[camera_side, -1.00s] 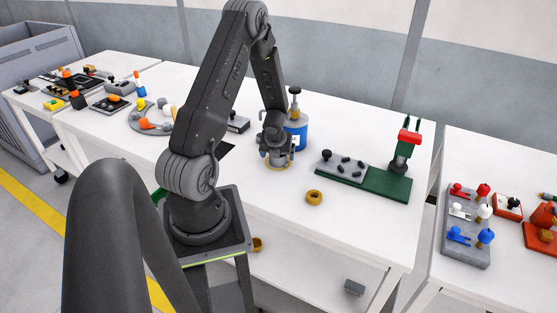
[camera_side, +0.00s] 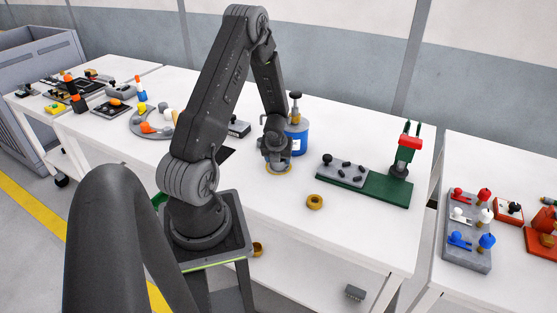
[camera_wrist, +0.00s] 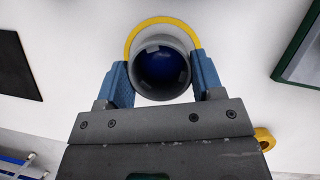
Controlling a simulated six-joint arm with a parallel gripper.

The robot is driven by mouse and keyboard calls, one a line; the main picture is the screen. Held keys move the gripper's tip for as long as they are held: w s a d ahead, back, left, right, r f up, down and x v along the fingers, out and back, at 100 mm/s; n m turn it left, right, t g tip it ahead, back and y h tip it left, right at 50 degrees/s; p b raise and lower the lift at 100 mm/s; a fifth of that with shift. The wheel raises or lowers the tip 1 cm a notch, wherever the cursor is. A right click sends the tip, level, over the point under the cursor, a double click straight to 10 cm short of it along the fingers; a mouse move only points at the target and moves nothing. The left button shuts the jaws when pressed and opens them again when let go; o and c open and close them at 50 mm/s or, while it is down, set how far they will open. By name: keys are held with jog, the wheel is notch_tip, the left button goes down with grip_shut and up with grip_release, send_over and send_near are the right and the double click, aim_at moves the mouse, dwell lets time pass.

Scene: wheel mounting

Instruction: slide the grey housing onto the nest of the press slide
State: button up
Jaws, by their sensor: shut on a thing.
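The grey housing (camera_wrist: 160,95) is a round cup with a dark blue inside, seen from above in the wrist view. My gripper (camera_wrist: 160,84) is shut on it, with one blue finger pad against each side. A yellow ring (camera_wrist: 162,20) marks the white table around the housing; it also shows under my gripper (camera_side: 278,160) in the side view. I cannot tell whether the housing touches the table. The green press (camera_side: 406,150) with a red head stands to the right on a green base (camera_side: 385,187). The grey press slide (camera_side: 343,172) lies on that base's left part, with several dark knobs.
A brass ring (camera_side: 314,202) lies on the table in front of the press base. A blue can with a pump top (camera_side: 297,138) stands close behind my gripper. A dark mat (camera_wrist: 18,65) lies left in the wrist view. Table between gripper and press base is clear.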

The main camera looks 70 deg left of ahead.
jog(key=shift+r, duration=0.15)
notch_tip(320, 180, up, 10)
dwell(0.7)
jog(key=o, duration=0.4)
jog(key=shift+f, duration=0.2)
jog(key=c, duration=0.4)
